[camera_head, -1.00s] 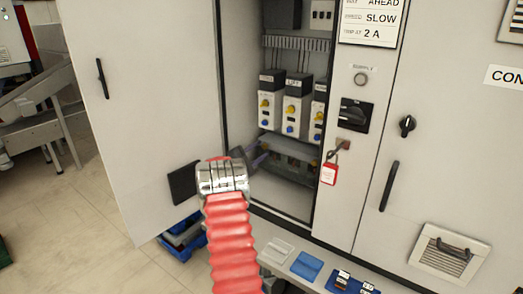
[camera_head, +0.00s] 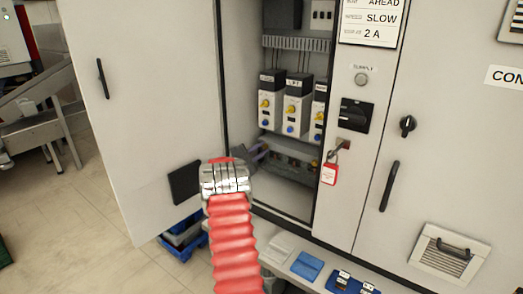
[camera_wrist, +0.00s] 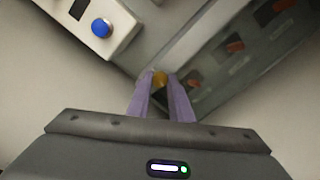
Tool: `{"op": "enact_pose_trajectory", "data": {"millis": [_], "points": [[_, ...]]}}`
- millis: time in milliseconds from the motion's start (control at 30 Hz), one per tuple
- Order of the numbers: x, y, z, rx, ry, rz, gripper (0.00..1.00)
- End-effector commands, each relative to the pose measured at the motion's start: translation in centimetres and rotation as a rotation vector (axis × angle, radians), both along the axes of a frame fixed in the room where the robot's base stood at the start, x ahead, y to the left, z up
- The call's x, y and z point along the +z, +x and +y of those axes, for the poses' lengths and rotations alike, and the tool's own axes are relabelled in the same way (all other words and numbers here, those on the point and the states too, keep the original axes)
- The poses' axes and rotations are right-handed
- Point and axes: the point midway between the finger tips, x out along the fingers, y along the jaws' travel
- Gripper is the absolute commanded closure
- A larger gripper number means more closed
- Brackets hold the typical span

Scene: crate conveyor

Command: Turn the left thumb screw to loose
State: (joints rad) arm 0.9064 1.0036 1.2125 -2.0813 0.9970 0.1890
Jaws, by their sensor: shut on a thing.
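A small brass-yellow thumb screw (camera_wrist: 159,77) shows between the tips of my gripper (camera_wrist: 160,88) in the wrist view. The two purple-grey fingers are shut on it. In the head view my gripper (camera_head: 262,153) reaches into the open cabinet, at the left end of a dark low unit (camera_head: 296,169). My red-sleeved arm covers part of that area, and the screw itself cannot be made out there. How far the screw is turned cannot be told.
White modules (camera_head: 296,112) with yellow and blue knobs stand above the low unit; a blue button (camera_wrist: 101,28) is close in the wrist view. The open cabinet door (camera_head: 150,110) is at left. A red padlock tag (camera_head: 330,174) hangs at right.

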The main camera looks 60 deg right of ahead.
Motion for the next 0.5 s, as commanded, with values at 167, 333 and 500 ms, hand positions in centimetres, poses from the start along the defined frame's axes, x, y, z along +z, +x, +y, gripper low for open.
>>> {"op": "enact_pose_trajectory", "data": {"millis": [167, 333, 500], "points": [[-0.25, -0.15, 0.00, -0.002, 0.004, 0.002, 1.00], [-0.30, -0.17, 0.01, -0.003, 0.011, 0.042, 1.00], [-0.35, -0.19, 0.00, -0.004, 0.028, 0.141, 1.00]]}}
